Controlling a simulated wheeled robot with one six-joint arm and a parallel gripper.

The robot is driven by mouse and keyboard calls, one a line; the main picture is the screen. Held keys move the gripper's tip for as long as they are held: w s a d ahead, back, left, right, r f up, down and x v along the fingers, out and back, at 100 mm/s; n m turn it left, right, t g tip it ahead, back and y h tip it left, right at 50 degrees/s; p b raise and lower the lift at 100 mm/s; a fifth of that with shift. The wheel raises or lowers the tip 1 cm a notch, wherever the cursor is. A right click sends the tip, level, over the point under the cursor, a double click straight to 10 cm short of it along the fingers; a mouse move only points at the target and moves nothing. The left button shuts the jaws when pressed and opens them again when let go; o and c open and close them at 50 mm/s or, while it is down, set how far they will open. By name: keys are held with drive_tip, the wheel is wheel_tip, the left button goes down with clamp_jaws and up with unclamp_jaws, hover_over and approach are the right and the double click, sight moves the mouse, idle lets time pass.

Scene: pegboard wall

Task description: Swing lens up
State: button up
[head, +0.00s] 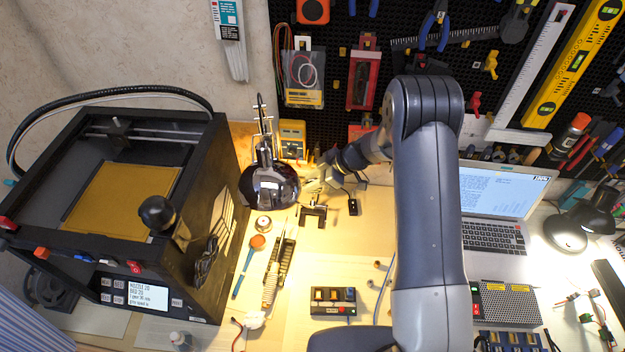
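A dark, glossy, round head (270,187) hangs on a thin upright jointed arm (262,132) near the back of the bench, right of the printer. It looks like a magnifier lamp, but I cannot make out the lens itself. My gripper (312,182) is just right of this round head, at the end of my arm, which reaches in from the right. The gripper is small and partly merges with the bright bench. I cannot tell whether its fingers touch the head or are open or shut.
A black 3D printer (205,240) fills the left. A small black stand (313,214) is below my gripper, and a yellow multimeter (292,140) stands behind. A laptop (492,205) and a black desk lamp (590,215) are at right. A tool-hung pegboard (440,60) rises behind.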

drive_tip(key=b+v, duration=0.2)
drive_tip(key=v, duration=0.8)
drive_tip(key=shift+d+r, duration=0.25)
drive_tip(key=shift+r, duration=0.05)
drive_tip(key=p+x, duration=0.2)
drive_tip(key=x, duration=0.8)
drive_tip(key=shift+a+f, duration=0.2)
drive_tip(key=shift+s+f, duration=0.1)
